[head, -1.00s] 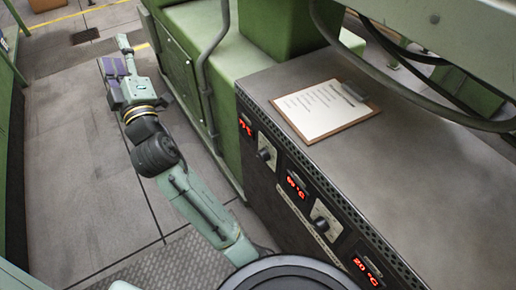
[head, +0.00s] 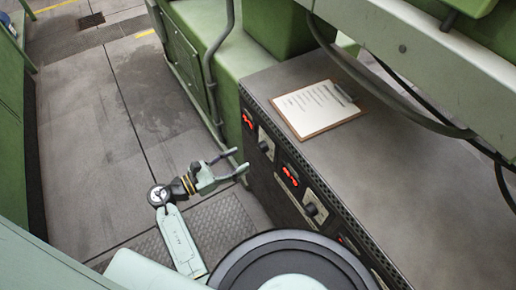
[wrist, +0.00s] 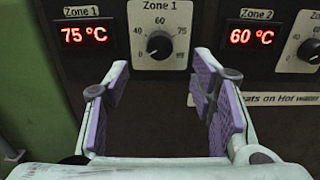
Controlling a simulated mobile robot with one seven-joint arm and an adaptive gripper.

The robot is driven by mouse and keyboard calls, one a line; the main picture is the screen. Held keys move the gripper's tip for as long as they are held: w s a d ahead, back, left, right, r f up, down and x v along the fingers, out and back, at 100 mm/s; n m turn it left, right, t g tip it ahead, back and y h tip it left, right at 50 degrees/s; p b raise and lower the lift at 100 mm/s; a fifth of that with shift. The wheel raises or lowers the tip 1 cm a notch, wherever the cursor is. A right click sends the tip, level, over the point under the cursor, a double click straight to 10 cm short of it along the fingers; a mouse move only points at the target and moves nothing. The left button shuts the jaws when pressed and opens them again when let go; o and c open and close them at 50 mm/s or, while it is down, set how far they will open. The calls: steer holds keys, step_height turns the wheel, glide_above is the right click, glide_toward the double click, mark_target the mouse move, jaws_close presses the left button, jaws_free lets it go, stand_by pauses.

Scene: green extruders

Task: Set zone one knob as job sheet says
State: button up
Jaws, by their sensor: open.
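The Zone 1 knob (wrist: 159,46) is a black dial on a white scale plate in the wrist view, just ahead of my gripper (wrist: 165,85). Its plate reads 40, 60, 75 and more; I cannot clearly tell where the pointer sits. The Zone 1 display (wrist: 84,36) reads 75 °C in red. My gripper is open and empty, its purple-lined fingers apart below the knob and not touching it. In the head view my gripper (head: 240,163) faces the dark panel near the Zone 1 knob (head: 265,146). The job sheet (head: 316,107) lies on a clipboard on the cabinet top; its text is too small to read.
The Zone 2 display (wrist: 251,36) reads 60 °C, with the Zone 2 knob (wrist: 309,49) at the right edge. A dark cable (head: 385,95) arches over the grey cabinet top (head: 420,190). Floor (head: 110,150) left of my arm is clear.

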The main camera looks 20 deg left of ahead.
mark_target(259, 150)
steer(key=b+x, duration=0.2)
steer(key=x, duration=0.5)
steer(key=shift+w+d+f, duration=0.1)
steer(key=shift+w, duration=0.05)
steer(key=shift+w+d, duration=0.3)
steer(key=shift+w, duration=0.05)
steer(key=c, duration=1.1)
steer(key=shift+c, duration=0.2)
